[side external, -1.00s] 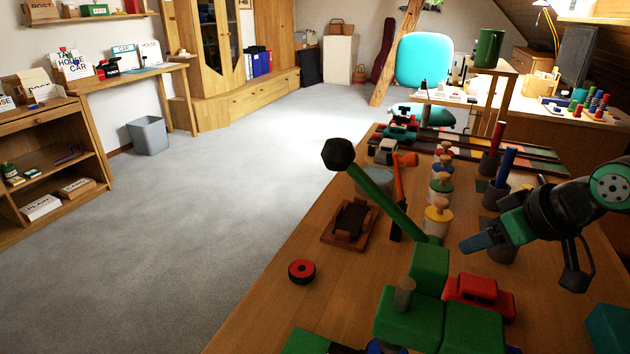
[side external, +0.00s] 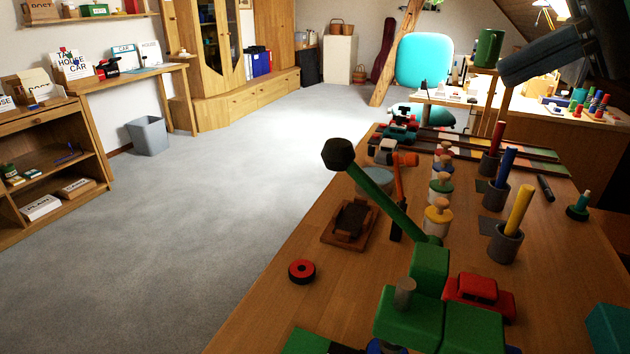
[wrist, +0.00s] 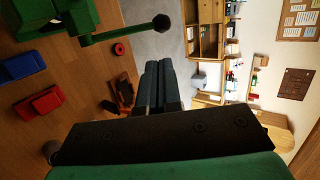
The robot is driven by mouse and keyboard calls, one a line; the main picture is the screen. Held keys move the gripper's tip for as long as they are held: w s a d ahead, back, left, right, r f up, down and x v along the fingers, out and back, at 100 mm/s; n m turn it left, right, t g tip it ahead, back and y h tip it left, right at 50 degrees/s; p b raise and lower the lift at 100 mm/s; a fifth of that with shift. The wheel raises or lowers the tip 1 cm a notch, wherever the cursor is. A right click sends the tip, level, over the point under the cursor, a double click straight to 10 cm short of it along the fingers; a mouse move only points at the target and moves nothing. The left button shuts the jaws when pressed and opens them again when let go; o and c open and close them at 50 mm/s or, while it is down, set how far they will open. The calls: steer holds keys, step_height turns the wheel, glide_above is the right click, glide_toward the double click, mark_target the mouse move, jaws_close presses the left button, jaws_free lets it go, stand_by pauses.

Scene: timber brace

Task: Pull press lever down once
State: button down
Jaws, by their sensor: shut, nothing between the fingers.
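The green press (side external: 428,285) stands at the front of the wooden table. Its green lever (side external: 395,207) slants up and to the left, ending in a black knob (side external: 338,154). In the wrist view, the press (wrist: 65,20) is at the upper left, and the lever (wrist: 115,33) reaches right to its knob (wrist: 161,23). My gripper (side external: 508,76) is high at the upper right, well apart from the lever. In the wrist view, my gripper (wrist: 159,66) shows its two fingers together, with nothing between them.
A red toy car (side external: 478,297) sits right beside the press. A red ring (side external: 301,271) lies left of it. Peg figures, a brown wooden tray (side external: 350,225) and cups with coloured rods, such as the yellow rod (side external: 519,209), stand farther back. The space around the knob looks clear.

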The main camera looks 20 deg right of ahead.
mark_target(373, 183)
steer(key=shift+r, duration=0.1)
steer(key=x, duration=1.4)
steer(key=shift+a+r, duration=0.1)
steer(key=shift+w+a, duration=0.1)
